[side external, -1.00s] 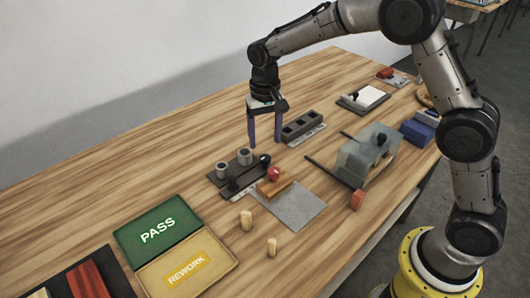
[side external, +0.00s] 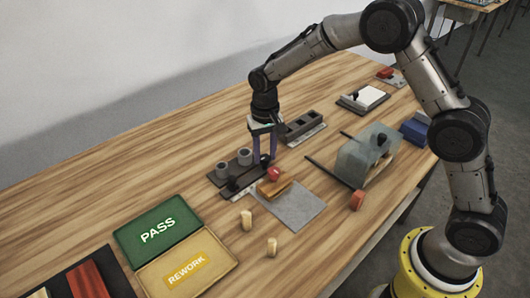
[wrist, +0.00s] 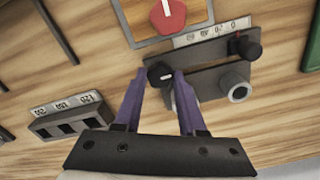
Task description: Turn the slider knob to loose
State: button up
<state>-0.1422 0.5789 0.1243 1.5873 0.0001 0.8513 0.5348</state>
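A black fixture (side external: 222,179) with two grey cylinders and a dark rail stands mid-table in the side external view. In the wrist view, a round black knob (wrist: 160,74) with a white mark sits at the near end of the rail (wrist: 200,77). My gripper (side external: 264,160) is low over that end. In the wrist view its purple fingertips (wrist: 159,73) are apart, one on either side of this knob; contact cannot be told. A second black knob (wrist: 249,48), with a red pointer beside it, is farther along by the scale strip (wrist: 212,32). I cannot read a loose marking.
A slotted block (side external: 303,128) stands just behind my gripper. A grey-green machine (side external: 362,160) is to the right. Green PASS (side external: 128,236) and yellow REWORK (side external: 231,263) trays lie left.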

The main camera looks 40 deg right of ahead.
grip_shut()
jog(key=shift+n, duration=0.4)
jog(key=n, duration=0.2)
jog(key=shift+n, duration=0.4)
jog(key=n, duration=1)
jog(key=shift+r, duration=0.1)
jog(key=shift+n, duration=2.2)
